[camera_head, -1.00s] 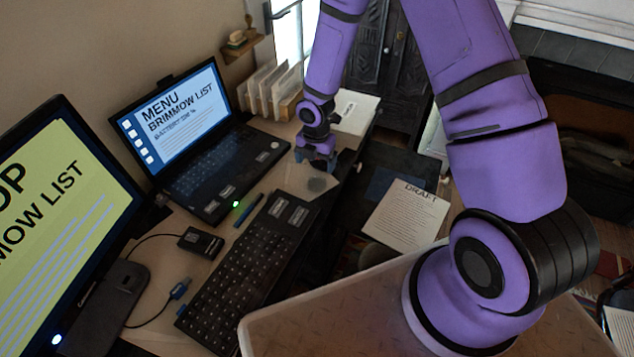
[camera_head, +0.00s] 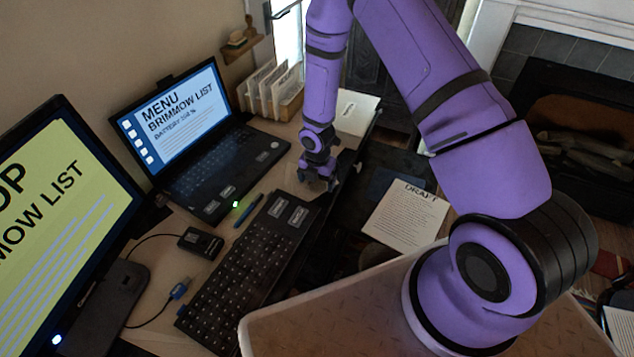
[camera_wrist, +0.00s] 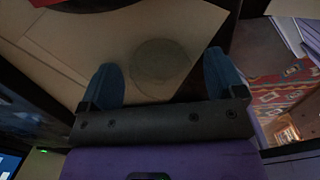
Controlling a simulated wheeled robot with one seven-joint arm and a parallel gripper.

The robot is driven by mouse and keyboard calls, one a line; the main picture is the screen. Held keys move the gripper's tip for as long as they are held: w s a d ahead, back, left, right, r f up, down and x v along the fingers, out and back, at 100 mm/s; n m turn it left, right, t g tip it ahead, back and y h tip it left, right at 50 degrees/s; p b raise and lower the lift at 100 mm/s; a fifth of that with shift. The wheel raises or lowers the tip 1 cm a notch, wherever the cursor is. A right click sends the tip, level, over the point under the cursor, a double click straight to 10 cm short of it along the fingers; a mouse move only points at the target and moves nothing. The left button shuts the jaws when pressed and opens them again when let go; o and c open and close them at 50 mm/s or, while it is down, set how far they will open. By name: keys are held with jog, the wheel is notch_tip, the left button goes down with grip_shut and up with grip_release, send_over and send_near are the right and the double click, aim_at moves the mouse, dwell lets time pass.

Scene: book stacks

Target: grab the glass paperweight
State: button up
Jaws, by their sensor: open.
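The glass paperweight (camera_wrist: 160,67) shows in the wrist view as a round, dull, see-through disc on the desk. My gripper is open, and I cannot tell whether either finger touches the glass. In the head view my gripper (camera_head: 318,184) points down at the desk's right edge, beyond the keyboard, and the paperweight is hidden there.
A black keyboard (camera_head: 245,262) lies just in front of my gripper, and an open laptop (camera_head: 205,150) stands to its left. A draft sheet (camera_head: 405,217) lies lower right, past the desk edge.

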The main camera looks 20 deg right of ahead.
jog(key=c, duration=1.2)
jog(key=shift+o, duration=0.2)
jog(key=shift+r, duration=0.1)
jog(key=shift+r, duration=0.65)
notch_tip(320, 180, up, 2)
jog(key=shift+r, duration=0.2)
jog(key=s+d, duration=0.2)
jog(key=s, duration=0.6)
jog(key=s+d+r, duration=0.1)
jog(key=s, duration=0.6)
jog(key=shift+s+d, duration=0.35)
